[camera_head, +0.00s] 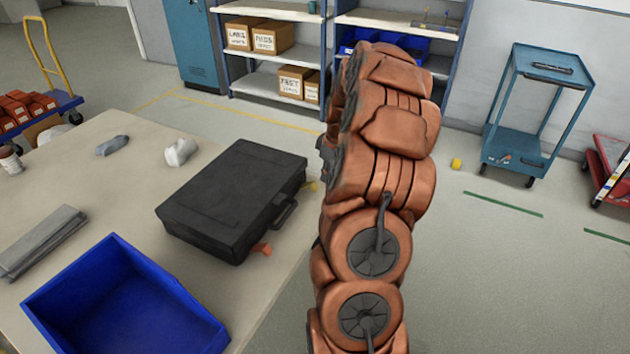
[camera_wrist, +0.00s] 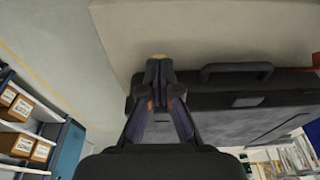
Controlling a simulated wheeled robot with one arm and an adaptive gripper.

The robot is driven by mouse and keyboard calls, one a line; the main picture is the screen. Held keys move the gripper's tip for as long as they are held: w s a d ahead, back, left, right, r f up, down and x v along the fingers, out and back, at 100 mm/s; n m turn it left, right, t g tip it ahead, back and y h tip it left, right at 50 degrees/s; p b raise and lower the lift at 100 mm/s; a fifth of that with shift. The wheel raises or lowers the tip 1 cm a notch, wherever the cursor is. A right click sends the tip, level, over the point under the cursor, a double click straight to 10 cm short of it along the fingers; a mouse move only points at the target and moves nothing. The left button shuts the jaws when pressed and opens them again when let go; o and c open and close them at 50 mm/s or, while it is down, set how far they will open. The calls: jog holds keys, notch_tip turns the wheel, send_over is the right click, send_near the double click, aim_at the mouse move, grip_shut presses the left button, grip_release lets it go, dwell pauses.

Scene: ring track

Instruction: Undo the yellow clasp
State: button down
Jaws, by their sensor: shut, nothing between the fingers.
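A closed black case (camera_head: 232,200) lies flat on the table, its handle (camera_head: 284,212) on the side toward my arm. The small yellow clasp (camera_head: 311,186) shows at the case's far right corner, partly behind my arm. An orange-red clasp (camera_head: 262,249) sticks out near the closer corner. In the wrist view, my gripper (camera_wrist: 160,70) is shut and empty, its fingertips at the yellow clasp (camera_wrist: 158,56), beside the case handle (camera_wrist: 235,71). Whether they touch the clasp, I cannot tell. My gripper is hidden behind my arm in the head view.
A blue bin (camera_head: 190,298) stands at the table's front, with a grey metal bar (camera_head: 42,242) to its left. Small grey and white items lie behind the case. Shelves (camera_head: 280,82) and a blue cart (camera_head: 515,150) stand beyond. Floor right of my arm is mostly clear.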

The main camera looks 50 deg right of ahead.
jog(key=shift+r, duration=2.15)
jog(key=shift+a, duration=0.1)
